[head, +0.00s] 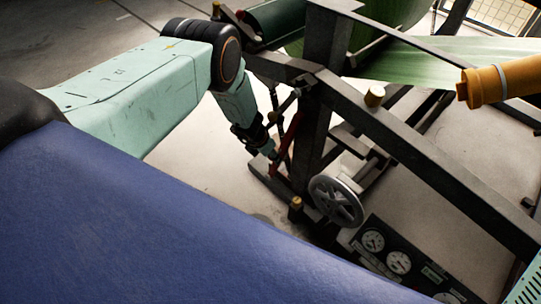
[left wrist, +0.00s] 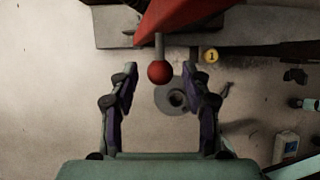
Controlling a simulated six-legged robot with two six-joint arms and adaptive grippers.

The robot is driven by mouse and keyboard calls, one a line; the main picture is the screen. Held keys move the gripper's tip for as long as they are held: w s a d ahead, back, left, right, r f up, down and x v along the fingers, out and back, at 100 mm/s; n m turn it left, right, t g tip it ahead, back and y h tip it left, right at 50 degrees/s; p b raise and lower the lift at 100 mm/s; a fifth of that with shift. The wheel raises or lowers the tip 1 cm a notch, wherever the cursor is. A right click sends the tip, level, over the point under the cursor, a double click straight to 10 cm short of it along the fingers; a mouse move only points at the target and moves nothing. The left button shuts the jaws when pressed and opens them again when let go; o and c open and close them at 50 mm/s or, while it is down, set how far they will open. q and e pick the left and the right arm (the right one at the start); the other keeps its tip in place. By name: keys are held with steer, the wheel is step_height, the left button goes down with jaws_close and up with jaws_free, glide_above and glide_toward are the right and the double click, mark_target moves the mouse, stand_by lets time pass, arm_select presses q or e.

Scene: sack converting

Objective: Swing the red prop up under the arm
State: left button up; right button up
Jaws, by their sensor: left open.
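The red prop (head: 291,132) shows in the head view as a thin slanting bar beside the machine's dark upright post. In the left wrist view its red body (left wrist: 185,14) is at the top, with a short grey stem and a round red knob (left wrist: 160,72) at its end. My left gripper (left wrist: 159,70) is open, with one finger on each side of the knob and gaps on both sides. In the head view my left gripper (head: 269,152) is small and low by the prop. A dark machine arm (head: 281,67) runs above the prop to the post. My right gripper is out of view.
A spoked handwheel (head: 336,201) and a gauge panel (head: 392,256) stand right of the post. A long dark beam (head: 430,160) crosses the right side. Green web material (head: 440,62) spans the top. Pale floor (head: 205,150) is bare below my left arm.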

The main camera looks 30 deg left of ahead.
arm_select(q)
jaws_close()
stand_by(0.5)
